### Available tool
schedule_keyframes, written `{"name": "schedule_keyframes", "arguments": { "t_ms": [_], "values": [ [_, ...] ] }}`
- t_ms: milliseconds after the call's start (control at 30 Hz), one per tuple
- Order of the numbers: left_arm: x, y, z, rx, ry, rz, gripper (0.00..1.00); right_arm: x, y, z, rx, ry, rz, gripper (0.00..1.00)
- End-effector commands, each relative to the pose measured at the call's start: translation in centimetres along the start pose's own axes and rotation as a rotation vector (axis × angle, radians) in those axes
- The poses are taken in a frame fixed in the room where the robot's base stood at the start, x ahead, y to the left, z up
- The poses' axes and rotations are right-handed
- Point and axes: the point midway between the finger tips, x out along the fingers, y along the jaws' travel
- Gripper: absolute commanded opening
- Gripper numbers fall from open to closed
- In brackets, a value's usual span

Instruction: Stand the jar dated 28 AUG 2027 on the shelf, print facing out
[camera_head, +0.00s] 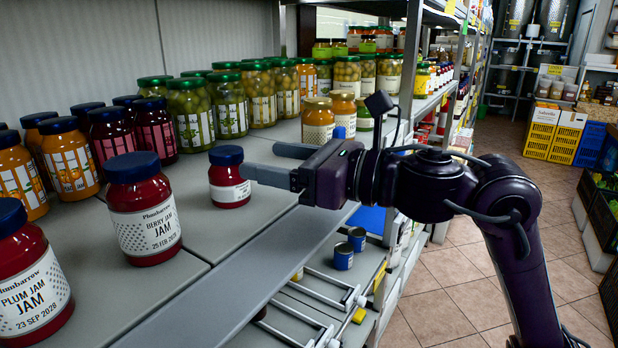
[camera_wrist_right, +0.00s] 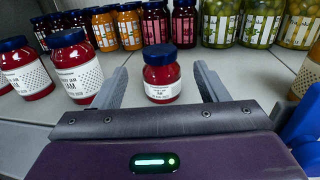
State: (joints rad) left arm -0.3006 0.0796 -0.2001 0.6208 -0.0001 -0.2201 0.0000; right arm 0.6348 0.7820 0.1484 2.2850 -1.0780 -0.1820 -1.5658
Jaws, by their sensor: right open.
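A small red jam jar with a dark blue lid (camera_head: 230,177) stands upright on the grey shelf (camera_head: 265,212), near its front edge. Its white label faces out, but the date is too small to read. My right gripper (camera_head: 258,160) is open beside this jar. In the right wrist view the jar (camera_wrist_right: 162,77) stands between the spread fingers, with a gap on each side. A berry jam jar (camera_head: 146,212) reads 25 FEB 2028. A plum jam jar (camera_head: 30,280) reads 23 SEP 2028. No label I can read says 28 AUG 2027. My left gripper is out of view.
Behind stand rows of orange and red jars (camera_head: 68,158) and green-lidded olive jars (camera_head: 190,112). Honey-coloured jars (camera_head: 318,122) stand beyond the gripper. A lower shelf holds small blue tins (camera_head: 343,256). The shelf is bare between the berry jar and the small jar.

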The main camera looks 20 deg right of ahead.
Motion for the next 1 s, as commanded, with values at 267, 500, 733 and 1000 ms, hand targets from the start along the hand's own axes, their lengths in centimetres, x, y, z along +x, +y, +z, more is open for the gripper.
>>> {"name": "schedule_keyframes", "arguments": {
  "t_ms": [267, 500, 733, 1000],
  "values": [
    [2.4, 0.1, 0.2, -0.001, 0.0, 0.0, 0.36, -4.6, -0.1, -0.3, 0.0, 0.0, -0.001, 0.67],
    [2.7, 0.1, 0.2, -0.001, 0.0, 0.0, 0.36, -5.6, 0.0, 0.0, 0.001, 0.0, 0.001, 0.67],
    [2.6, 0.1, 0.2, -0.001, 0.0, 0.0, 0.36, -5.6, 0.0, 0.0, 0.002, -0.001, 0.001, 0.67],
    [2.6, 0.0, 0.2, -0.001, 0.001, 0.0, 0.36, -5.5, 0.0, 0.0, 0.001, -0.001, 0.001, 0.67]
  ]
}}
